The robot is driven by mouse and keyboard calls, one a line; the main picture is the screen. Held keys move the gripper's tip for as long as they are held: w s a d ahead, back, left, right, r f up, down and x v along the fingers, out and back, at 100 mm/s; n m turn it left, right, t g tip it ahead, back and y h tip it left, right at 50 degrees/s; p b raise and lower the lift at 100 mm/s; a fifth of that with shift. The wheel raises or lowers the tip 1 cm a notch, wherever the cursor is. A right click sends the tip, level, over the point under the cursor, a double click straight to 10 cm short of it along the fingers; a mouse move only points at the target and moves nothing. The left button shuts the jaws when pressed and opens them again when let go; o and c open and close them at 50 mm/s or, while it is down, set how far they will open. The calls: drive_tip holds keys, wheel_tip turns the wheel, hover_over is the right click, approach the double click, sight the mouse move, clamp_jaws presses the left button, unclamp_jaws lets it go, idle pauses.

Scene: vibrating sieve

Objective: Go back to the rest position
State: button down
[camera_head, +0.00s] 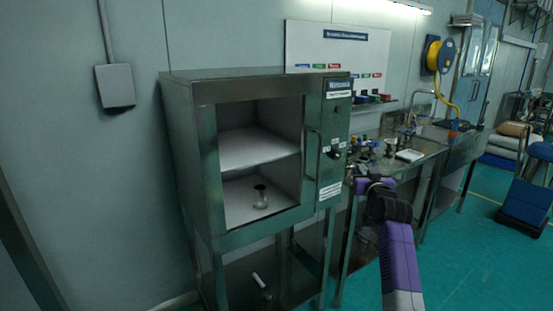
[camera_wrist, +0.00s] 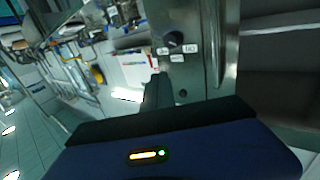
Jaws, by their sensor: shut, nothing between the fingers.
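My arm reaches up from the bottom right in the head view. My gripper (camera_head: 364,184) is at its end, in front of the bench and to the right of the metal cabinet (camera_head: 265,235). In the wrist view my gripper (camera_wrist: 158,92) shows as dark, shut fingers with nothing held. The cabinet's control panel (camera_wrist: 178,50) is close beyond them. The cabinet's shelved inside shows through its front; I cannot tell whether glass covers it. A small vessel with a dark top (camera_head: 261,196) stands on the lower inner shelf.
A steel bench (camera_head: 415,160) with several small items stands right of the cabinet, close to my arm. Below the cabinet's chamber lies a white stick-like item (camera_head: 257,280). Green floor (camera_head: 470,265) is clear right of my arm.

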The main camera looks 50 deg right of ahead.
wheel_tip(320, 180, up, 5)
drive_tip(key=s+a+h, duration=0.1)
drive_tip(key=s+h, duration=0.1)
drive_tip(key=s+a+f+n+t+y, duration=0.15)
drive_tip(key=a+f, duration=0.35)
drive_tip(key=a, duration=0.8)
drive_tip(key=s+a+f+n+t+y, duration=0.1)
drive_tip(key=s+a+f+t+y, duration=0.3)
drive_tip(key=a, duration=0.9)
drive_tip(key=s+a+f+n+y, duration=0.15)
drive_tip(key=a+f, duration=0.45)
drive_tip(key=a, duration=0.7)
drive_tip(key=s+a+f+n+g+y, duration=0.1)
drive_tip(key=s+a+f+n+y, duration=0.1)
drive_tip(key=s+a, duration=0.8)
drive_tip(key=s+a+f+n+g+y, duration=0.1)
drive_tip(key=s+a+f+n+y, duration=0.2)
drive_tip(key=s+a+y, duration=0.3)
drive_tip(key=s+a+n, duration=0.1)
drive_tip(key=s+a, duration=0.3)
drive_tip(key=shift+s+a+y, duration=0.15)
drive_tip(key=shift+a+y, duration=0.2)
drive_tip(key=shift+y, duration=0.05)
drive_tip(key=shift+d, duration=0.1)
